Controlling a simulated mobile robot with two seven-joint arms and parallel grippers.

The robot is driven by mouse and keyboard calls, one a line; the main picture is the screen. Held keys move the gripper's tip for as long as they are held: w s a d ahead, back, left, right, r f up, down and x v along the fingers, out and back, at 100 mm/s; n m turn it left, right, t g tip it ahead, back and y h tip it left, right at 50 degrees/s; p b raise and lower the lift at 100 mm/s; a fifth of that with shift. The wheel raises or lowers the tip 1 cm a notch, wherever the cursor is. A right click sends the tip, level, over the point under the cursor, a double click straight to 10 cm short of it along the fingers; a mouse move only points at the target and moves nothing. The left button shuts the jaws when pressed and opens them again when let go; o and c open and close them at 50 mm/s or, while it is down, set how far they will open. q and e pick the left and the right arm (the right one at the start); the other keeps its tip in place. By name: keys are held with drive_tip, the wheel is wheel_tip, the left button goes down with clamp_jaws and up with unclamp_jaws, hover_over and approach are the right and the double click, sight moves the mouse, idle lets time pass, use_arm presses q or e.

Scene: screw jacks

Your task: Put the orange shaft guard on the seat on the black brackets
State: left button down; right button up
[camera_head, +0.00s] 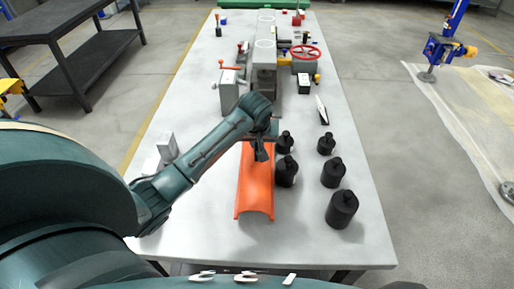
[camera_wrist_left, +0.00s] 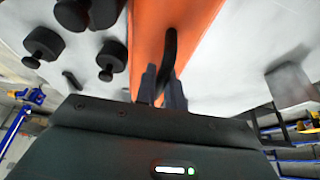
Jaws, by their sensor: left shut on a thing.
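The orange shaft guard (camera_head: 255,190) is a long curved trough in front of me, near the middle of the table's near half. In the left wrist view the guard (camera_wrist_left: 190,25) runs up from my fingers and carries a black handle (camera_wrist_left: 170,50). My left gripper (camera_head: 262,150) is over the guard's far part. In the wrist view its fingers (camera_wrist_left: 161,85) are shut on the handle. I cannot tell whether the guard touches the table. I cannot clearly make out the black brackets or the seat. My right gripper is not in view.
Several black weight-like cylinders (camera_head: 342,209) stand close to the guard's right. A grey machine (camera_head: 265,65) stands farther back, with a grey box (camera_head: 228,90) to its left and a red handwheel (camera_head: 305,52) to its right. The white table (camera_head: 310,245) is clear at its near edge.

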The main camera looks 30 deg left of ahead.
use_arm(q)
drive_tip(key=shift+f, duration=1.35)
drive_tip(key=c, duration=2)
unclamp_jaws()
drive_tip(key=shift+f, duration=0.3)
drive_tip(key=o, duration=0.5)
drive_tip(key=shift+r, duration=0.1)
